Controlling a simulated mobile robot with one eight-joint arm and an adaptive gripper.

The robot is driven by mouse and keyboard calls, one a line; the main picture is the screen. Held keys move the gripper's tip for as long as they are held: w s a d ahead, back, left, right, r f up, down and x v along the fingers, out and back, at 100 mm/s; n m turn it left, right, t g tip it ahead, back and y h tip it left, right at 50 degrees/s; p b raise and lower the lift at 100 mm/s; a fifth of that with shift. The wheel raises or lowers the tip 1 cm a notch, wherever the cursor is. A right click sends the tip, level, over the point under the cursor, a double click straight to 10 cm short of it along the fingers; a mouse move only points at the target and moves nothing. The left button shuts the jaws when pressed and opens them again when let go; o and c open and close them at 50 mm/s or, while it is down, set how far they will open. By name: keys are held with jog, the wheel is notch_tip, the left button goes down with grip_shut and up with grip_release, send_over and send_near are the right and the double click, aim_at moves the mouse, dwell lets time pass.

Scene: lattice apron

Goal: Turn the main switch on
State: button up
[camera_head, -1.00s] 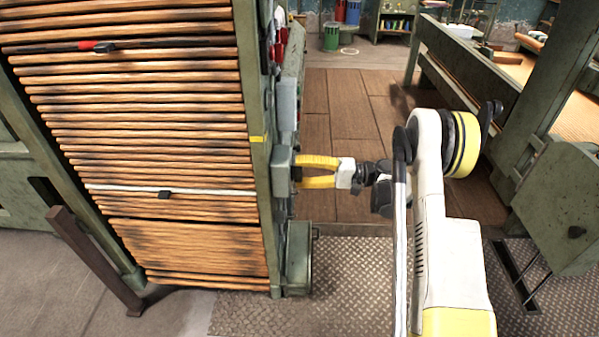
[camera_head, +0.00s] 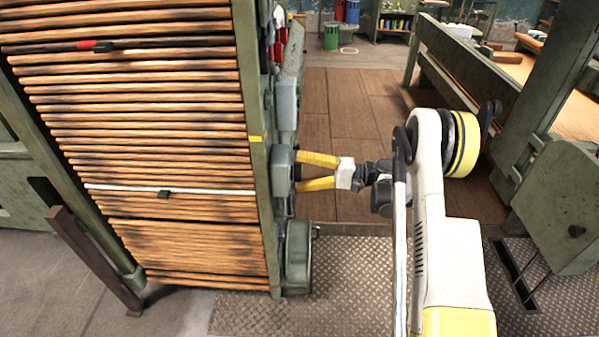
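My gripper (camera_head: 298,171) has two yellow fingers. They point left at a grey-green box (camera_head: 282,171) on the right side of the slatted frame. The fingers are spread apart, with a clear gap between them. Their tips are at the box's right face, and I cannot tell whether they touch it. The box's front face is turned away from the camera. No switch handle can be made out, and I cannot tell if this box is the main switch or how it is set. Nothing shows held between the fingers.
The tall slatted frame (camera_head: 150,115) fills the left. More grey boxes are on its side, above (camera_head: 286,100) and below (camera_head: 298,258) my gripper. A green machine (camera_head: 560,205) stands at right. Floor between is wood (camera_head: 345,100) and metal plate (camera_head: 350,265).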

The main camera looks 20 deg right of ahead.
jog(key=v, duration=1.2)
